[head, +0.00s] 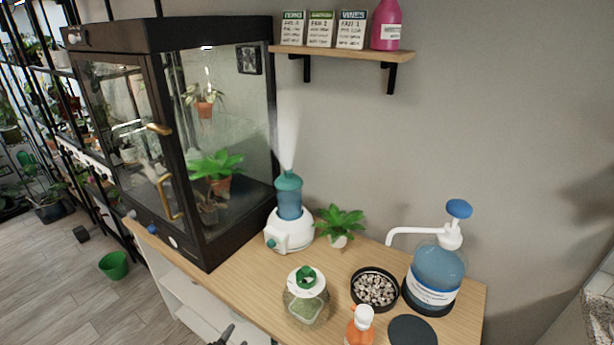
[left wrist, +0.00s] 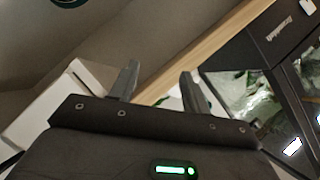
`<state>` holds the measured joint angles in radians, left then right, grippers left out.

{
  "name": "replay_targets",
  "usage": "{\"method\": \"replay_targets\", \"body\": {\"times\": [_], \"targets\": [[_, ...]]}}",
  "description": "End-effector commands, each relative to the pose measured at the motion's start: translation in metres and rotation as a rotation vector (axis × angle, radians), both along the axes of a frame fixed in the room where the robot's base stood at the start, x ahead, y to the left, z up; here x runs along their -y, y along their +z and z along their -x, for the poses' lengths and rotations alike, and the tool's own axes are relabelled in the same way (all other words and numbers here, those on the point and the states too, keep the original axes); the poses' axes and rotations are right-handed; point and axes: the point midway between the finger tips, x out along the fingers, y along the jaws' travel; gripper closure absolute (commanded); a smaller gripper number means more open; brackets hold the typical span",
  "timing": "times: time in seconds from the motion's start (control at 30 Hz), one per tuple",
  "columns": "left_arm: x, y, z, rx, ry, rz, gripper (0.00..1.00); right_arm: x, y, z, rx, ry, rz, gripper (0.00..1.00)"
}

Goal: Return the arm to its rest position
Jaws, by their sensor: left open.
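My left gripper (head: 226,337) shows only as a dark tip at the bottom edge of the head view, in front of the wooden table (head: 350,258). In the left wrist view its two grey fingers (left wrist: 159,84) stand apart with nothing between them. The arm behind it is out of the head view. The table's pale wooden edge (left wrist: 205,52) and the dark cabinet show beyond the fingers in the left wrist view. My right gripper is in neither view.
A glass cabinet (head: 228,120) stands at the table's left. A misting humidifier (head: 290,230), a small plant (head: 340,222), a lidded jar (head: 306,300), a pebble dish (head: 375,288), an orange bottle (head: 360,328) and a blue pump bottle (head: 436,270) stand on the table. A green pot (head: 114,266) is on the floor.

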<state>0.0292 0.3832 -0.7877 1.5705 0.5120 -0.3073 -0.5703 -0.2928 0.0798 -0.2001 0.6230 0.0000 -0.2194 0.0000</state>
Motion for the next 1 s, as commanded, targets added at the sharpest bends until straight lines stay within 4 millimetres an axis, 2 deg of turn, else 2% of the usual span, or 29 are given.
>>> {"method": "replay_targets", "body": {"times": [0.03, 0.17, 0.27, 0.3, 0.37, 0.4, 0.47, 0.5, 0.57, 0.6, 0.7, 0.8, 0.9, 1.0], "targets": [[-0.006, -0.019, 0.005, -0.038, 0.02, 0.006, 0.53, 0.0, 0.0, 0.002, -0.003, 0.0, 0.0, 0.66], [-0.026, -0.071, 0.025, -0.151, 0.081, 0.033, 0.53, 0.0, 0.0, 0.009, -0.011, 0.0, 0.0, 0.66], [-0.045, -0.124, 0.055, -0.272, 0.15, 0.067, 0.53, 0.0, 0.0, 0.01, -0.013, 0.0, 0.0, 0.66], [-0.054, -0.148, 0.072, -0.33, 0.186, 0.084, 0.53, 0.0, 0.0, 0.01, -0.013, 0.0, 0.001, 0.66], [-0.066, -0.184, 0.103, -0.421, 0.241, 0.115, 0.53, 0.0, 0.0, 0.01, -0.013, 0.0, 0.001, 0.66], [-0.073, -0.206, 0.126, -0.481, 0.279, 0.138, 0.53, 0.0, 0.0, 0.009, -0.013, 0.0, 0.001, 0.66], [-0.082, -0.238, 0.164, -0.572, 0.339, 0.173, 0.53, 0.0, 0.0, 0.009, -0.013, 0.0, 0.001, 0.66], [-0.086, -0.256, 0.191, -0.631, 0.379, 0.197, 0.53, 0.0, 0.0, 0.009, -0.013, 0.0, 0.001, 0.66], [-0.091, -0.281, 0.232, -0.716, 0.441, 0.232, 0.53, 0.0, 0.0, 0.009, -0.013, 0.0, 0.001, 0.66], [-0.092, -0.295, 0.261, -0.773, 0.481, 0.258, 0.53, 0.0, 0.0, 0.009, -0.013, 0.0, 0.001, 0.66], [-0.092, -0.321, 0.327, -0.894, 0.573, 0.314, 0.53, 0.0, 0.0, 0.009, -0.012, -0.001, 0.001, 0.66], [-0.088, -0.336, 0.382, -0.99, 0.651, 0.359, 0.53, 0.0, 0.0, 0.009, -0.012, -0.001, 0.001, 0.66], [-0.084, -0.343, 0.42, -1.055, 0.707, 0.391, 0.53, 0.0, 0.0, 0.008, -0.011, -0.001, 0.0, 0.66], [-0.078, -0.347, 0.442, -1.093, 0.739, 0.411, 0.53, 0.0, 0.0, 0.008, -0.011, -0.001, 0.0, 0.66]]}}
